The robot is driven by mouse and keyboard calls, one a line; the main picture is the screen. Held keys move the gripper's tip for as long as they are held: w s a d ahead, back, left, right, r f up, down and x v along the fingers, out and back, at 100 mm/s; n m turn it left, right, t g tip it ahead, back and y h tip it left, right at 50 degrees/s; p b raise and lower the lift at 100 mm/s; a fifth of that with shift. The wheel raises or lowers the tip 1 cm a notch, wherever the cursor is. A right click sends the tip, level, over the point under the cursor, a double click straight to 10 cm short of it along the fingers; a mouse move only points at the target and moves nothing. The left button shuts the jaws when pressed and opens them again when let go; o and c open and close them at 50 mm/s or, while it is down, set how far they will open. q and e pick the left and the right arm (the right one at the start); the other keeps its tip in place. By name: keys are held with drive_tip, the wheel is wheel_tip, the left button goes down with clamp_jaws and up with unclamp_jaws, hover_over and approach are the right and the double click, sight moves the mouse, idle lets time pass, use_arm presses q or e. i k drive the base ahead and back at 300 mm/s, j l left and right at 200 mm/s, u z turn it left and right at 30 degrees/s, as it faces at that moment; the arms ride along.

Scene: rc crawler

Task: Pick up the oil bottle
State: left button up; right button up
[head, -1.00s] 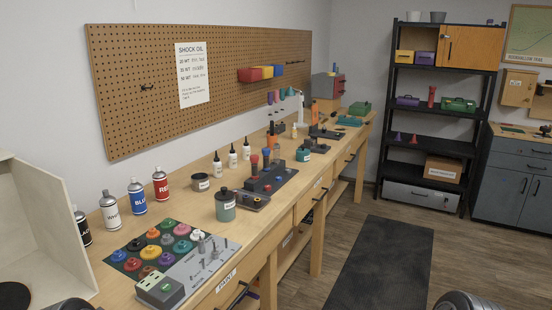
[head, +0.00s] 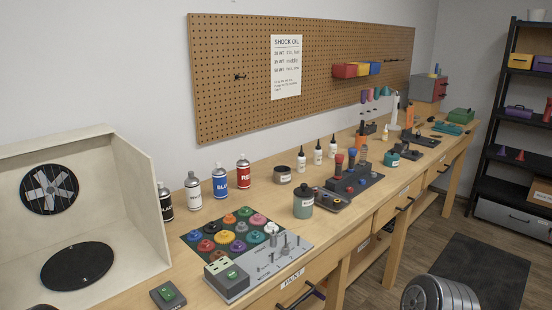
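Three small white bottles with dark tips stand upright in a row on the workbench, below the shock oil sign: a left one (head: 301,162), a middle one (head: 318,154) and a right one (head: 332,149). Their labels are too small to read, so I cannot tell which is the oil bottle. Neither of my grippers shows. A ribbed grey rounded part at the bottom right looks like part of my own arm.
The wooden workbench (head: 215,212) holds spray cans (head: 220,183), a dark tin (head: 283,175), a grey-green jar (head: 303,203), a gear mat (head: 187,240) and a shock stand (head: 352,182). A spray booth (head: 140,205) stands at left. Floor is open at right.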

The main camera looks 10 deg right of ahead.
sight(317, 153)
drive_tip(key=i+l+u, duration=0.2)
drive_tip(key=l+u, duration=0.25)
drive_tip(key=l, duration=0.35)
drive_tip(key=l+u, duration=0.5)
drive_tip(key=l, duration=1.35)
drive_tip(key=l+u, duration=0.15)
drive_tip(key=l, duration=1.8)
drive_tip(key=k+l+u, duration=0.15)
drive_tip(key=l, duration=0.85)
